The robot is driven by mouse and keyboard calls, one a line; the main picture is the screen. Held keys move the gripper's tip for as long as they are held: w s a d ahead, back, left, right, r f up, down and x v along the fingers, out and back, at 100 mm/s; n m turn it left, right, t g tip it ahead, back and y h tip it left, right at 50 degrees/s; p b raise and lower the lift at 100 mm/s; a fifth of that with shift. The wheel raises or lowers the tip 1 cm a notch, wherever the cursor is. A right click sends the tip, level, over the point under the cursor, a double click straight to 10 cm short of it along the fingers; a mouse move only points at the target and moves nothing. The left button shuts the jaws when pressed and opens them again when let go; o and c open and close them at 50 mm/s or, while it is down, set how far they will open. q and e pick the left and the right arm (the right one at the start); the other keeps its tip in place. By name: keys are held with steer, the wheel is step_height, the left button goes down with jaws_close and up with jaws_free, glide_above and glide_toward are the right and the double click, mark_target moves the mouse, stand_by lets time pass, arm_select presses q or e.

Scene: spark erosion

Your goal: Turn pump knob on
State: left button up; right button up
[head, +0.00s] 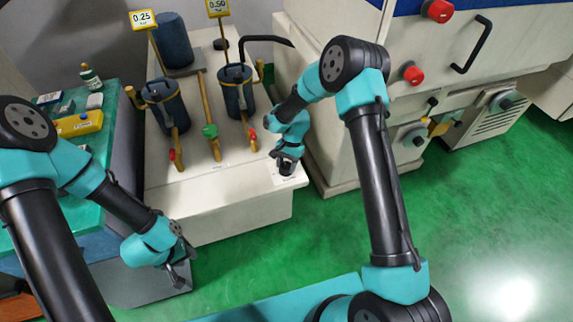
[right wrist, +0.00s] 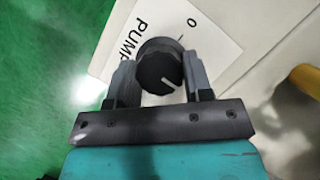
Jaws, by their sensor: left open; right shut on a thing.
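The black pump knob (right wrist: 156,64) sits on a white label (right wrist: 205,45) reading "PUMP", with a "0" and a tick mark on it. My right gripper (right wrist: 160,80) is shut on the knob, one finger on each side. The knob's white pointer line faces toward the gripper's palm, away from the "0". In the head view, my right gripper (head: 287,166) is at the right front corner of the pale bench, over the label (head: 291,180). My left gripper (head: 178,274) is open and empty, low in front of the bench.
The pale bench (head: 215,205) bears two dark filter canisters (head: 237,92) with yellow pipes and red-handled valves. A cream machine (head: 450,70) with red knobs stands to the right. A green-topped table (head: 100,140) with small items is at left. Green floor (head: 480,220) is open at right.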

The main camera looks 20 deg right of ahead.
steer(key=o, duration=0.9)
steer(key=shift+r, duration=0.1)
steer(key=v, duration=1.7)
steer(key=shift+w+d+r, duration=0.1)
steer(key=shift+w, duration=0.05)
steer(key=s+a+f+n+g, duration=0.2)
steer(key=s+f+g, duration=0.1)
steer(key=s+f, duration=1.35)
steer(key=shift+s+d+f+n+t+y, duration=0.15)
steer(key=shift+s+d+f+n+t, duration=0.25)
steer(key=shift+s+f+n+t, duration=1.1)
steer(key=shift+s+d+r+n+t+y, duration=0.15)
steer(key=shift+s+d+t, duration=0.5)
steer(key=shift+s, duration=1.85)
steer(key=shift+s+d+f+n+t+y, duration=0.15)
steer(key=shift+s+f+n+t, duration=0.55)
steer(key=shift+s+t, duration=1)
